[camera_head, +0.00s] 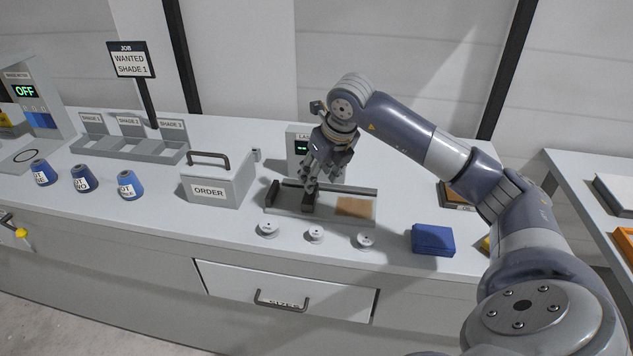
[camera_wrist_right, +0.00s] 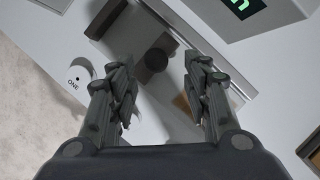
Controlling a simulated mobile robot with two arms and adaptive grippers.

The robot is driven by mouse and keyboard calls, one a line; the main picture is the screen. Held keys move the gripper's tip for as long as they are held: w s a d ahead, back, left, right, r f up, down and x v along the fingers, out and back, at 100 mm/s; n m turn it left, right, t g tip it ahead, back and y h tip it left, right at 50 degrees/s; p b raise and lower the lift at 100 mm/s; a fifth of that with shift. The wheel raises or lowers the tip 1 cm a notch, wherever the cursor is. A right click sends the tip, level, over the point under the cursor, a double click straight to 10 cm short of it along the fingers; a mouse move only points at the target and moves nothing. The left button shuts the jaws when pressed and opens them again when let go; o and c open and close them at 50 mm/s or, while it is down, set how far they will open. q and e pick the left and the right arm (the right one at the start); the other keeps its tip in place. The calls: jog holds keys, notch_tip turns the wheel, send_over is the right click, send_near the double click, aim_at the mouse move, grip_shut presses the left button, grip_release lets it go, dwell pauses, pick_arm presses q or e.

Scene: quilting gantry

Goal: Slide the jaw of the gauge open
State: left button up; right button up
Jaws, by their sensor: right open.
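The gauge (camera_head: 362,192) is a flat grey bed with a back rail, lying on the bench below the display box. A dark end block (camera_head: 273,191) stands at its left end. The dark sliding jaw (camera_head: 308,203) stands a short way to the right, with a gap between them. My right gripper (camera_head: 311,184) points down over this jaw. In the right wrist view the jaw's round dark knob (camera_wrist_right: 157,59) shows between the two spread fingers of my gripper (camera_wrist_right: 159,64), with room on both sides. I cannot tell the height difference. My left gripper is not in view.
A brown patch (camera_head: 355,207) lies at the gauge's right end. Several white spools (camera_head: 316,236) stand in front. The ORDER box (camera_head: 216,186) is on the left, the display box (camera_head: 299,145) behind, and a blue block (camera_head: 432,239) at the front right.

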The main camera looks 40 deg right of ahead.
jog(key=v, duration=0.8)
jog(key=shift+s+d+f, duration=0.1)
